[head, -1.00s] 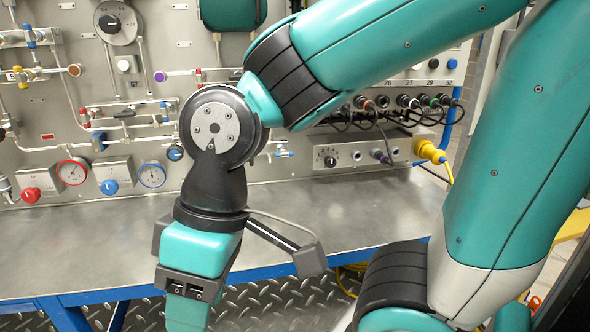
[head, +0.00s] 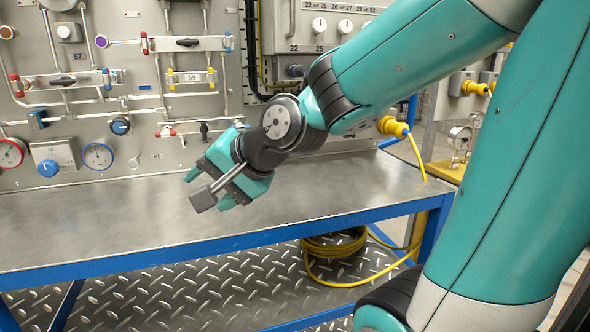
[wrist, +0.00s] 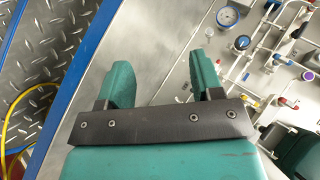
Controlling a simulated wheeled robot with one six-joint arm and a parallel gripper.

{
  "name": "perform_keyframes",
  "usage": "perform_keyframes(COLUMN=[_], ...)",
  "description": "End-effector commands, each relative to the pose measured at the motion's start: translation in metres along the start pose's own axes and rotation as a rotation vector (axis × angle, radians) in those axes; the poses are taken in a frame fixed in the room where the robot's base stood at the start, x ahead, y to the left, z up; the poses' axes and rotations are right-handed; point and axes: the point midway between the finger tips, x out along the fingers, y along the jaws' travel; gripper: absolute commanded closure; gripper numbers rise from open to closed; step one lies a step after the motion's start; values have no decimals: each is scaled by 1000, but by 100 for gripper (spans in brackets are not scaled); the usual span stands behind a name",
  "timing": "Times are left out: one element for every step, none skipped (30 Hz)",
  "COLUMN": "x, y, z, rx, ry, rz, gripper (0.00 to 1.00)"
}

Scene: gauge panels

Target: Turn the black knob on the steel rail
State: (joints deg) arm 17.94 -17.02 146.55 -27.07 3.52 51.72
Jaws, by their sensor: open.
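Several short steel rails on the panel carry black knobs, and I cannot tell which one is meant. In the head view one black knob (head: 188,42) is on the upper rail (head: 215,43), another (head: 67,82) on the left rail (head: 90,78), and another (head: 204,131) on the low rail with red and blue ends. My gripper (head: 210,188) is over the bench, in front of and below the panel, pointing left. It is open and touches no knob. In the wrist view my gripper (wrist: 162,74) shows spread fingers with only bench between them.
The steel bench (head: 120,210) is bare, with a blue frame edge (head: 150,256). Gauges (head: 97,156) and a blue knob (head: 48,168) are on the panel's lower left. A yellow plug (head: 393,126) with cable is at right. A coiled yellow hose (head: 335,243) lies under the bench.

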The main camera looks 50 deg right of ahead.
Motion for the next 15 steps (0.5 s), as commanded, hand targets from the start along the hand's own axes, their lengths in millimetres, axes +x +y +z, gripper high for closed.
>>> perform_keyframes(x=[18, 17, 13, 9, 3, -7, -14, -22, -31, -38, -44, -51, -56, -59, -62], y=[37, 46, 60, 70, 80, 92, 101, 109, 118, 124, 128, 133, 136, 137, 137], z=[-33, -53, -79, -97, -113, -131, -143, -153, -164, -170, -175, -181, -184, -187, -190], rx=[200, 317, 460, 556, 645, 746, 810, 866, 928, 966, 996, 1027, 1045, 1059, 1070], ry=[146, 226, 324, 391, 453, 524, 570, 610, 655, 682, 703, 726, 738, 746, 754], rz=[-63, -114, -188, -246, -306, -386, -444, -500, -566, -612, -651, -695, -721, -741, -760], gripper=[40, 40, 40, 40, 40, 40, 40, 40, 40, 40, 40, 40, 40, 40, 40])
